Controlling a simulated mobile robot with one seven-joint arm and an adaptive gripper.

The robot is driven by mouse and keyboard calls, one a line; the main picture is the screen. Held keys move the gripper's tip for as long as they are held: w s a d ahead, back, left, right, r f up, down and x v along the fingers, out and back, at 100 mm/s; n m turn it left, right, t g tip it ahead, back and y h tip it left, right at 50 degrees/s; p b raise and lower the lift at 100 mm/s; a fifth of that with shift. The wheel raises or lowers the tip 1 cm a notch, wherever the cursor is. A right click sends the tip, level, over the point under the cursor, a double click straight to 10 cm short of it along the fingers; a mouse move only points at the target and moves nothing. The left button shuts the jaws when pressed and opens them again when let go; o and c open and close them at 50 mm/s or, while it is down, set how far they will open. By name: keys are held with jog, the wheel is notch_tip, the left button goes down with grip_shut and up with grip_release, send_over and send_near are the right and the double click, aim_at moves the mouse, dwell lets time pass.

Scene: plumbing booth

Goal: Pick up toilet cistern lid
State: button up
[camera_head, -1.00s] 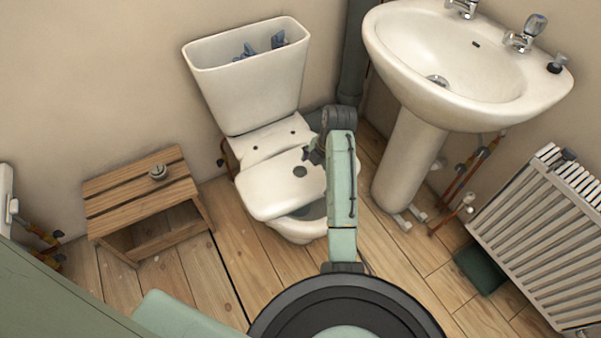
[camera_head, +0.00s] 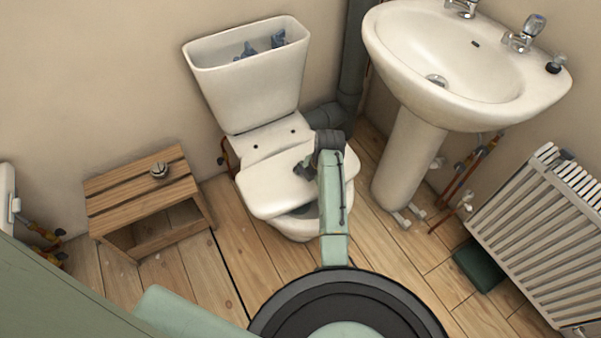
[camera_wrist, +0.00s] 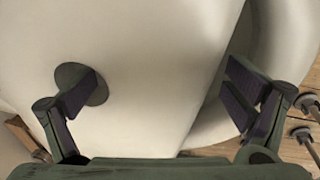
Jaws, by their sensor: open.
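The white cistern lid (camera_head: 267,190) lies askew across the toilet bowl (camera_head: 297,228). The toilet cistern (camera_head: 255,95) behind stands open, with blue fittings showing inside. My gripper (camera_head: 303,170) is low over the right part of the lid, partly hidden by my arm. In the wrist view, my gripper (camera_wrist: 165,100) is open and empty. Its left finger is over the lid (camera_wrist: 140,60), in front of a dark round hole (camera_wrist: 98,90). Its right finger is past the lid's edge, over the bowl rim. I cannot tell whether either finger touches.
A wooden stool (camera_head: 140,193) with a small round metal part (camera_head: 159,171) on it stands at left. A pedestal basin (camera_head: 465,95) and a radiator (camera_head: 550,245) are at right. Pipes (camera_head: 478,172) run below the basin. Floorboards (camera_head: 190,255) are bare between stool and toilet.

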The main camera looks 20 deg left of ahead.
jog(key=c, duration=2)
jog(key=shift+w+a+r, duration=0.1)
jog(key=shift+w+r, duration=0.05)
jog(key=shift+r, duration=0.05)
jog(key=shift+c, duration=0.4)
jog(key=shift+r+b, duration=0.3)
jog(key=shift+r, duration=0.9)
jog(key=shift+c, duration=0.4)
jog(key=s+d, duration=0.3)
jog(key=s+d+r, duration=0.1)
jog(key=s+d, duration=0.2)
jog(key=s, duration=0.1)
jog(key=s+d+r, duration=0.1)
jog(key=s+d, duration=0.2)
jog(key=shift+s+d+r, duration=0.25)
jog(key=shift+s+d, duration=0.75)
